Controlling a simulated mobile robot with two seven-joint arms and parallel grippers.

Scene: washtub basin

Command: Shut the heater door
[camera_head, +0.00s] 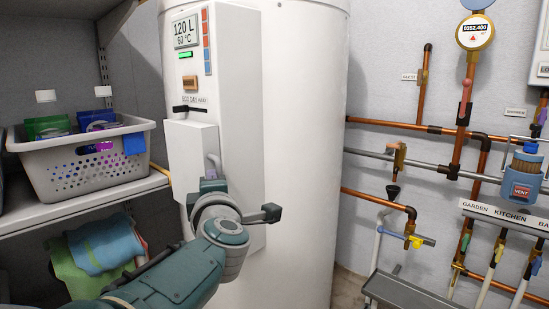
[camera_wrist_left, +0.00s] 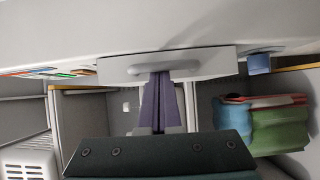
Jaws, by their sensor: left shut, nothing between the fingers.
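The white heater (camera_head: 300,130) stands upright in the middle of the head view, with a display panel (camera_head: 186,40) on its front casing. The heater door (camera_head: 188,150) is a small white panel low on that casing, with a light handle (camera_head: 214,160) near its right edge. The door stands out from the casing; I cannot tell how wide its gap is. My left gripper (camera_head: 208,184) is at the door's lower right, its fingers largely hidden by the wrist. In the left wrist view its purple fingers (camera_wrist_left: 161,78) are shut and empty, tips close to the handle (camera_wrist_left: 135,69); contact is unclear.
A grey basket (camera_head: 90,165) stands on the shelf (camera_head: 70,212) to the left, with folded cloths (camera_head: 105,245) below. Copper pipes (camera_head: 390,125), valves and a gauge (camera_head: 475,32) line the right wall. A grey bench (camera_head: 410,292) stands lower right.

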